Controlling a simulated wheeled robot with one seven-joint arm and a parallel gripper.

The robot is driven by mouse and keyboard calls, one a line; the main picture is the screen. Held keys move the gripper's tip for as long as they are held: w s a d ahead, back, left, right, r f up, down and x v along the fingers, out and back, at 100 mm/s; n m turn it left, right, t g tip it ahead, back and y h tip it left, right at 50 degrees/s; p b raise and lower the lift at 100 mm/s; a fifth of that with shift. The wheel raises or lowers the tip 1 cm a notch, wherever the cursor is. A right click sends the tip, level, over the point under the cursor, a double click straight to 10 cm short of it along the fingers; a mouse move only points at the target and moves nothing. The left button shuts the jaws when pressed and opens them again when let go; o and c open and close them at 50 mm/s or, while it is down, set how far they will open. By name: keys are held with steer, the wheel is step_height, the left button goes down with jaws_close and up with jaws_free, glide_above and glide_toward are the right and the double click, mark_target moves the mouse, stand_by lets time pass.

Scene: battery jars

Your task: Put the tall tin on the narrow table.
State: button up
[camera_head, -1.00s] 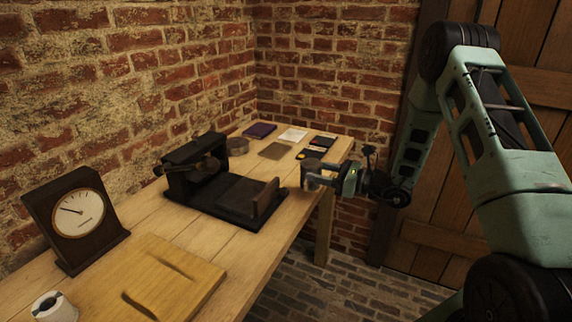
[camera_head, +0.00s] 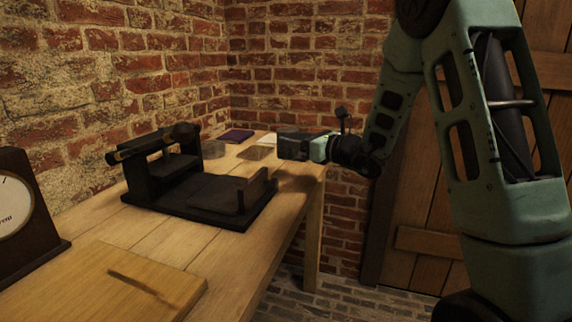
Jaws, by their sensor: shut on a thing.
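My gripper (camera_head: 303,147) is shut over the far right end of the wooden table, near its right edge. A dark grey shape shows at its jaws, which I take to be the tall tin; the fingers and the tin are hard to tell apart, and its lower end cannot be made out clearly. The wooden table (camera_head: 225,245) runs along the brick wall from the front left to the far corner. It is the only table in view; I cannot tell whether it is the narrow table.
A black device with a flat base (camera_head: 190,180) stands mid-table. A dial clock (camera_head: 22,215) and a wooden board (camera_head: 100,285) are at the front left.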

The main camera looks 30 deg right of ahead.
steer(key=shift+f+b, duration=0.55)
steer(key=shift+f, duration=2.65)
steer(key=shift+f, duration=0.2)
steer(key=o, duration=1)
steer(key=shift+o, duration=0.2)
steer(key=shift+r, duration=0.15)
steer(key=shift+s+r, duration=0.1)
steer(key=shift+r, duration=0.05)
steer(key=v, duration=1.2)
